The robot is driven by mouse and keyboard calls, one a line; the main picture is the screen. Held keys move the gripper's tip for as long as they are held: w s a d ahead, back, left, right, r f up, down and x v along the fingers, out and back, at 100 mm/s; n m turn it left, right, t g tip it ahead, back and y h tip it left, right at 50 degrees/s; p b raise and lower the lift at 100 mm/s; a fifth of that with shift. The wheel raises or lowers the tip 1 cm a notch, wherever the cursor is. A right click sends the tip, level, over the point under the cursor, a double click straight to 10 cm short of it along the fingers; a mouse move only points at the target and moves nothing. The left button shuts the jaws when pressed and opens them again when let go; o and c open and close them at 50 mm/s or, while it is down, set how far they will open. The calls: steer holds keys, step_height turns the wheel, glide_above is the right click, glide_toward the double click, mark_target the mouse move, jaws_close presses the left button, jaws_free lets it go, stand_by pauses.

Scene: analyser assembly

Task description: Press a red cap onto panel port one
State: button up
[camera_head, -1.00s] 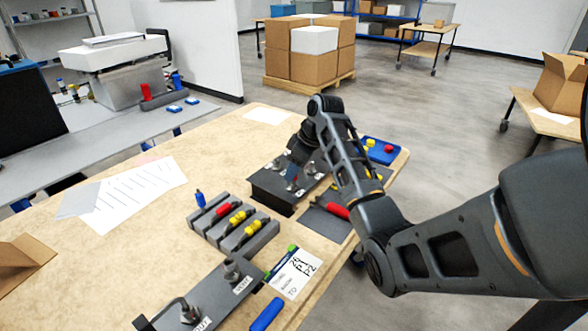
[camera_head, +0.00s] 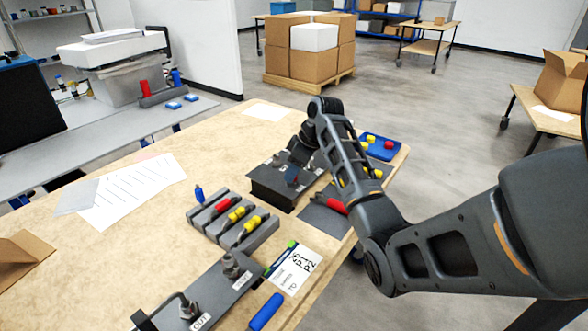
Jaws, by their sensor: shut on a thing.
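My gripper (camera_head: 291,174) is over the dark raised box (camera_head: 268,190) with metal fittings on its top, at the middle of the table. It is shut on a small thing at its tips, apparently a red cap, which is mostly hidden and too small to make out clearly. Whether it touches a fitting cannot be told. A separate red cap (camera_head: 389,145) lies on the blue tray (camera_head: 372,138) behind my arm, beside yellow caps (camera_head: 368,145). A grey panel (camera_head: 212,292) with two metal ports and labels lies at the front edge.
A handwritten card (camera_head: 294,268) and a blue marker (camera_head: 266,312) lie near the front. A dark mat (camera_head: 322,218) with a red-handled tool is under my arm.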

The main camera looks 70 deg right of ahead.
steer(key=o, duration=1.1)
steer(key=shift+b+v, duration=0.3)
steer(key=shift+v, duration=3.55)
